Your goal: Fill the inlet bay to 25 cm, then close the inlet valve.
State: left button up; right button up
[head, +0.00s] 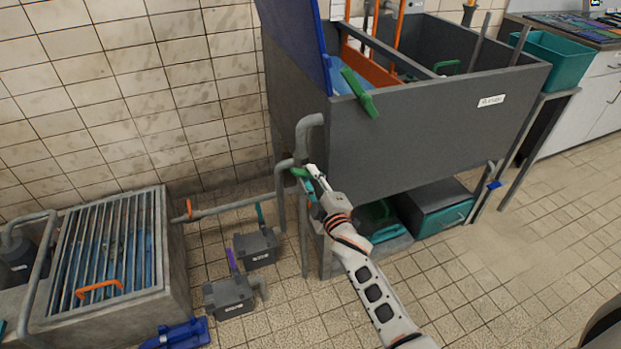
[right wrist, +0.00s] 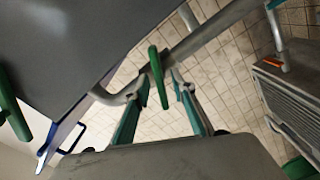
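A large grey tank (head: 430,125) stands at the upper middle of the head view, with blue water (head: 349,80) in its left part behind an orange upright piece. I cannot tell its depth. A grey pipe (head: 304,130) leaves its left wall and carries a green valve handle (head: 299,172). My right gripper (head: 308,176) is at this handle. In the right wrist view, the green handle (right wrist: 158,77) stands between the two fingertips of the right gripper (right wrist: 162,80), which are apart. I see gaps and cannot make out firm contact. My left gripper is not in view.
Another green handle (head: 359,93) sits on the tank's front rim. A barred grate (head: 108,240) covers a low basin at left. Two small grey boxes (head: 229,294) stand on the floor, with a blue item (head: 183,333) nearby.

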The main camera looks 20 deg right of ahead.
jog(key=s, duration=1.2)
jog(key=shift+d, duration=0.25)
